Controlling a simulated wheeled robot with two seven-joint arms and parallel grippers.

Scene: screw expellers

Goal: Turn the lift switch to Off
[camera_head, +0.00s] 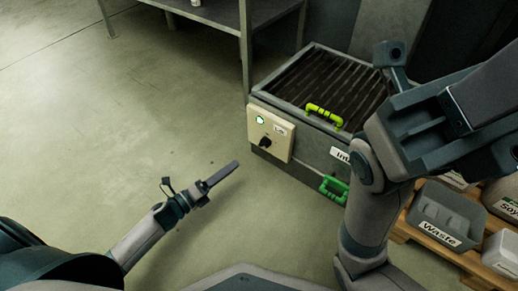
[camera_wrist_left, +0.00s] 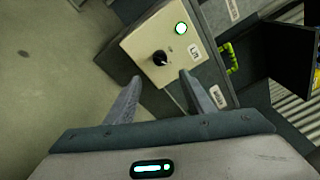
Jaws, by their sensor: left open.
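The lift switch is a dark knob (camera_head: 265,142) on a cream panel (camera_head: 283,143) at the front left of a grey machine. A green light glows above the knob, and a label reading "Lift" sits beside it. In the left wrist view the knob (camera_wrist_left: 160,58) lies just beyond the fingertips, roughly between them. My left gripper (camera_head: 237,163) reaches in from lower left, with its fingers pointing toward the panel and apart from it. In the left wrist view its fingers (camera_wrist_left: 160,76) are spread, with nothing between them. My right arm shows at right; I see no right fingertips.
The machine (camera_head: 328,155) has a ribbed top, a yellow-green handle (camera_head: 324,116) and a green lower handle (camera_head: 333,189). A grey "Waste" bin (camera_head: 445,218) stands on a pallet at right. A metal table (camera_head: 225,15) stands behind. Floor at left is clear.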

